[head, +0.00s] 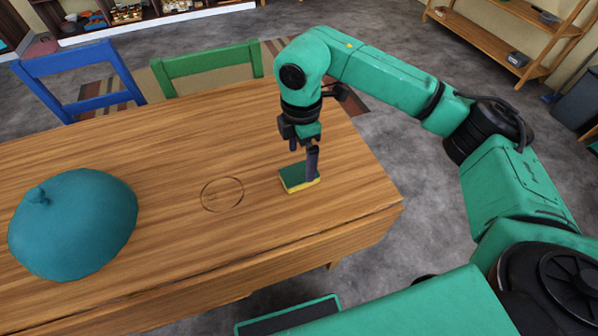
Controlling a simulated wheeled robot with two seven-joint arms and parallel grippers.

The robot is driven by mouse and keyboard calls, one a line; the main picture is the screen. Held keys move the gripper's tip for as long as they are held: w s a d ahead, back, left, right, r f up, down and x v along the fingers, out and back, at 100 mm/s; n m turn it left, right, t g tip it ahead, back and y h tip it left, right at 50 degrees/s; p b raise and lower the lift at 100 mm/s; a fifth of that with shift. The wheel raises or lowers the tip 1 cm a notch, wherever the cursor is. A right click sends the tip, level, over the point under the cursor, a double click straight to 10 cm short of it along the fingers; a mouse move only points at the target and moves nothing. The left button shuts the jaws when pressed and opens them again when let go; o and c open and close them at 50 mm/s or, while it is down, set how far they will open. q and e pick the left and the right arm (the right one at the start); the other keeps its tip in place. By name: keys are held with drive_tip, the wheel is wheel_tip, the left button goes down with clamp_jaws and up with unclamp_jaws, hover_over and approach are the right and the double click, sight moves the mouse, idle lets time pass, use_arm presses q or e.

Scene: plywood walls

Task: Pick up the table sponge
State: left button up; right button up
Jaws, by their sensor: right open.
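The sponge (292,179), green on top with a yellow lower layer, lies flat on the wooden table (160,180) near its right end. My right gripper (303,162) points down right over the sponge. Its jaws are open, with one finger in front of the sponge's right part and the other behind, near its far edge. The near finger hides part of the sponge. I cannot tell whether the fingers touch it. My left gripper is not in view.
A round teal object (75,225) with a small knob sits on the table's left. A ring-shaped mark (222,194) lies left of the sponge. A blue chair (75,72) and a green chair (205,64) stand behind the table. Wooden shelves (530,48) stand at the back right.

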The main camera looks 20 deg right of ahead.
sight(299, 172)
drive_tip(key=f, duration=0.3)
drive_tip(key=f+p, duration=0.1)
drive_tip(key=f, duration=0.2)
drive_tip(key=shift+w+a+f, duration=0.1)
drive_tip(key=shift+w+f, duration=0.1)
drive_tip(key=shift+f, duration=0.15)
drive_tip(key=c, duration=1.3)
drive_tip(key=shift+r, duration=0.1)
wheel_tip(299, 172, up, 20)
